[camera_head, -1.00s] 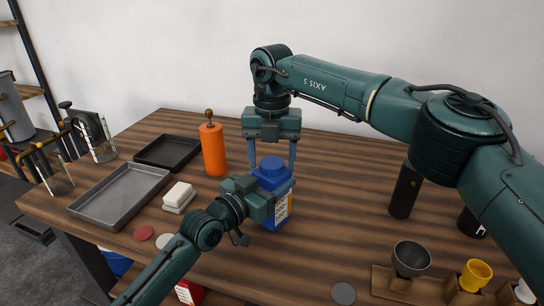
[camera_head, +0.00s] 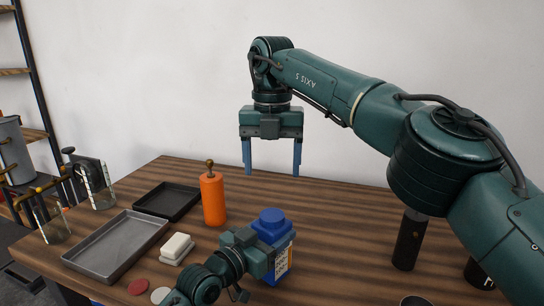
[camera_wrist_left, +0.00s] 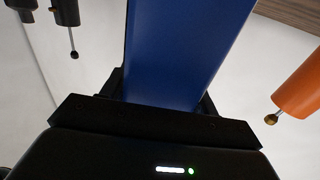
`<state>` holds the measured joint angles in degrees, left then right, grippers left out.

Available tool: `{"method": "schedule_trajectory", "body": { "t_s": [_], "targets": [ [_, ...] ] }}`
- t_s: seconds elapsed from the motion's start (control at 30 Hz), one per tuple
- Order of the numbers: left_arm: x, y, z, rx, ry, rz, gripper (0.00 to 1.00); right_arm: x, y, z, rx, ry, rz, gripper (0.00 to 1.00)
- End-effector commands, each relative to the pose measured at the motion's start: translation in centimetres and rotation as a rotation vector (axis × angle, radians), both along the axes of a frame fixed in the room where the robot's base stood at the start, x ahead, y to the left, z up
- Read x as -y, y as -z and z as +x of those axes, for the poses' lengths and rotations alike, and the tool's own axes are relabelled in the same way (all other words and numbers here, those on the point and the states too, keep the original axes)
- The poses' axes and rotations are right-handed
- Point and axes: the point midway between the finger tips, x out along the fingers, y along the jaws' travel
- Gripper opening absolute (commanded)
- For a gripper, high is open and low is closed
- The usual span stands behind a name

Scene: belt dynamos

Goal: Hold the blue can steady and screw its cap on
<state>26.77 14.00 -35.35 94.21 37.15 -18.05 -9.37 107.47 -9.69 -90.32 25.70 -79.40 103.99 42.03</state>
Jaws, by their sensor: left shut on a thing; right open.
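The blue can (camera_head: 284,262) stands on the wooden table with a pale label on its side. Its blue cap (camera_head: 271,218) sits on top and looks level; how tightly it sits cannot be told. My left gripper (camera_head: 272,255) is shut on the can's body from the left. The can's blue side fills the middle of the left wrist view (camera_wrist_left: 180,50), between the jaws. My right gripper (camera_head: 272,172) is open and empty, pointing down above the cap and apart from it.
An orange cylinder (camera_head: 213,199) stands left of the can. A white block (camera_head: 176,247), a grey tray (camera_head: 117,247) and a black tray (camera_head: 168,201) lie further left. A black cylinder (camera_head: 409,240) stands right. The table between is clear.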

Motion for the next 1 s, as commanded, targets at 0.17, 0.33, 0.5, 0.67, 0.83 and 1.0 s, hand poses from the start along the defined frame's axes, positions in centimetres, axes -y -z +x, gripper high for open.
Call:
{"method": "schedule_trajectory", "body": {
  "t_s": [0.17,0.33,0.5,0.67,0.83,1.0],
  "targets": [
    [0.00,0.02,0.00,0.000,0.000,0.001,0.00,-0.01,-1.13,-0.05,0.000,0.000,0.000,0.72],
    [0.00,0.01,0.00,0.001,0.000,0.001,0.00,-0.02,-1.29,-0.06,0.000,-0.001,0.000,0.72],
    [0.00,0.01,0.00,0.001,0.000,0.001,0.61,0.00,-1.28,-0.05,0.000,0.000,0.000,0.72],
    [0.00,0.00,0.00,0.000,0.000,0.000,0.74,0.02,-1.26,-0.04,0.000,0.000,0.000,0.72],
    [0.00,-0.01,0.00,0.000,0.000,0.000,0.85,0.02,-1.25,-0.04,0.000,0.000,0.000,0.72],
    [-0.01,-0.01,-0.01,0.000,0.000,0.000,0.85,0.02,-1.25,-0.04,0.000,0.000,0.000,0.72]
  ]
}}
